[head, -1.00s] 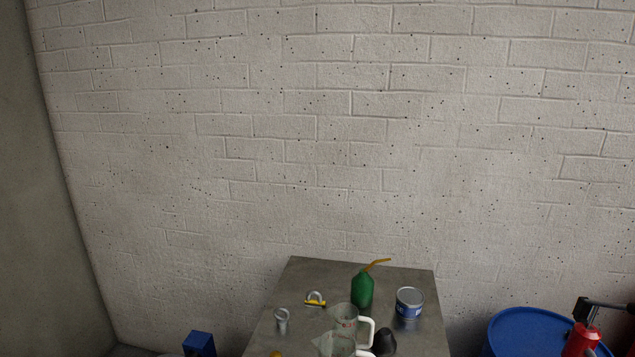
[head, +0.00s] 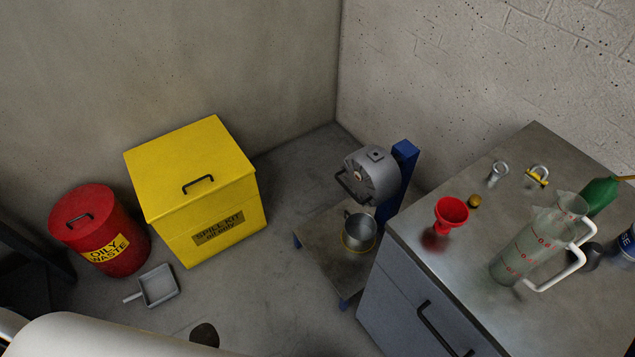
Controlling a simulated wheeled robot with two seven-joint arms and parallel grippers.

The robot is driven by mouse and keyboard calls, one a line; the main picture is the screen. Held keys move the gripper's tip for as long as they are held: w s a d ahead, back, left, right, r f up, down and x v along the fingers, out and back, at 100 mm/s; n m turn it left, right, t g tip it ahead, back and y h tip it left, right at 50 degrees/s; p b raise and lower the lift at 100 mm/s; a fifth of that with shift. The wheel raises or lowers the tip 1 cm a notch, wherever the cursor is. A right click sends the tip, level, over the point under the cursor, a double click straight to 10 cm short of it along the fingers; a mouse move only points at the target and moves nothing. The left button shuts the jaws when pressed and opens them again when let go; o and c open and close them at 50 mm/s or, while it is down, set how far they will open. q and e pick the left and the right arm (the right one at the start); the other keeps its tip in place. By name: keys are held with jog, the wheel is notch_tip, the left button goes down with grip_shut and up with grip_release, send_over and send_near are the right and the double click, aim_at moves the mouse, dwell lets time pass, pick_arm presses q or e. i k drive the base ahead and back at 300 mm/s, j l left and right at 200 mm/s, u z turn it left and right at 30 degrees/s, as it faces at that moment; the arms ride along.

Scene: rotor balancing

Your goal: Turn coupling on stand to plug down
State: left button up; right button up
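The coupling (head: 378,178) is a grey drum-shaped body mounted on the blue post (head: 404,165) of a low stand near the room corner. A black curved handle is on its left side. A small square fitting (head: 375,154) sits on its top, and a small brownish round spot shows on its left-facing end. I cannot tell for certain which of these is the plug. A metal pot (head: 359,230) stands below the coupling on the stand's base plate (head: 322,245). Neither gripper is in view.
A grey cabinet (head: 420,250) stands right of the stand, with a red funnel (head: 451,212), a clear measuring jug (head: 525,252) and a green bottle (head: 598,194) on top. A yellow spill-kit bin (head: 190,165), red oily-waste can (head: 88,220) and dustpan (head: 158,287) are left.

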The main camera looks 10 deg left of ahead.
aim_at(372, 176)
jog(key=i+j+z, duration=0.1)
jog(key=j+z, duration=0.15)
jog(key=z, duration=0.2)
jog(key=j+z, duration=0.25)
jog(key=z, duration=0.15)
jog(key=j+z, duration=0.3)
jog(key=z, duration=0.15)
